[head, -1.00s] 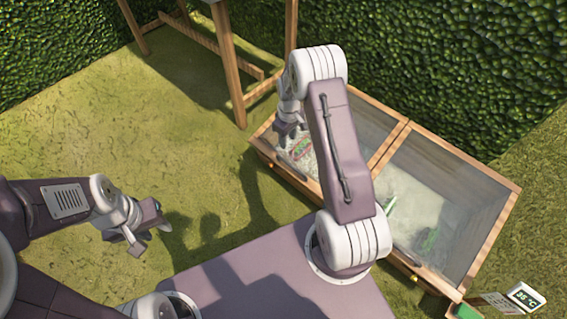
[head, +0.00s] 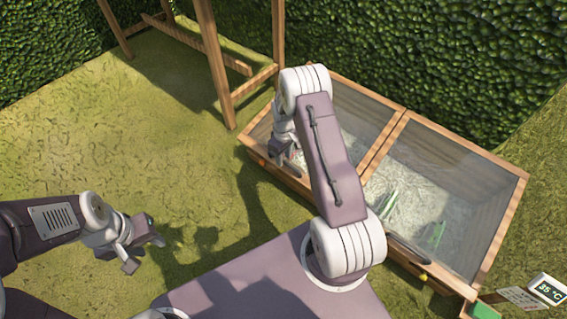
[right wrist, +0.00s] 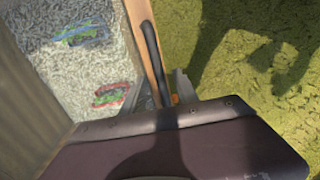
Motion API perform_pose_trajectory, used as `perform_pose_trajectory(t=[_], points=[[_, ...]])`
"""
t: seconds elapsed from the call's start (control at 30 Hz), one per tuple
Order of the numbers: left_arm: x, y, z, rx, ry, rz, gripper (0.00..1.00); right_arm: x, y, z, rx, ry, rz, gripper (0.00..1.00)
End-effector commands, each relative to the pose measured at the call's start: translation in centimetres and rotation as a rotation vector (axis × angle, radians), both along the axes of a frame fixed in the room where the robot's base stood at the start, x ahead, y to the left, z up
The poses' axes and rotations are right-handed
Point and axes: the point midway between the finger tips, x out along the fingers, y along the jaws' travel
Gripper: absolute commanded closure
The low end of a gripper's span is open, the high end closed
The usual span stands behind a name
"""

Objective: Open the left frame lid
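The cold frame is a wooden box with two glazed lids side by side. Its left lid (head: 358,112) lies down, partly hidden by my right arm. A dark bar handle (right wrist: 151,50) runs along the wooden front edge of this lid in the right wrist view. My right gripper (head: 284,152) is low at that front edge. In the right wrist view its fingers (right wrist: 161,92) stand apart on either side of the handle's near end; contact is unclear. My left gripper (head: 143,253) is open and empty above the grass at the left.
The right lid (head: 450,170) is also down, with its own dark handle (head: 408,248) in front. A wooden stand (head: 218,65) is behind, at left. Hedges close the back; grass at left is clear.

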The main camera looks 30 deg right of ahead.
Motion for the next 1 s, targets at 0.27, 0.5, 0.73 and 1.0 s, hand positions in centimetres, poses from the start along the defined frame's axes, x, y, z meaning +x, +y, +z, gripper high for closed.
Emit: perform_pose_trajectory(t=[0.27, 0.5, 0.73, 1.0], points=[[0.0, 0.0, -0.6, 0.0, 0.0, 0.0, 0.64, 0.02, 0.0, -0.91, 0.0, 0.0, 0.0, 0.64], [0.0, 0.0, -0.6, 0.0, 0.0, 0.0, 0.64, 0.01, -0.01, -0.9, 0.0, 0.0, 0.0, 1.0], [0.0, 0.0, -0.6, 0.0, 0.0, 0.0, 0.64, 0.01, -0.01, -0.9, 0.0, 0.0, 0.0, 1.0], [0.0, 0.0, -0.6, 0.0, 0.0, 0.0, 0.64, 0.0, -0.01, -0.9, 0.0, 0.0, 0.0, 1.0]])
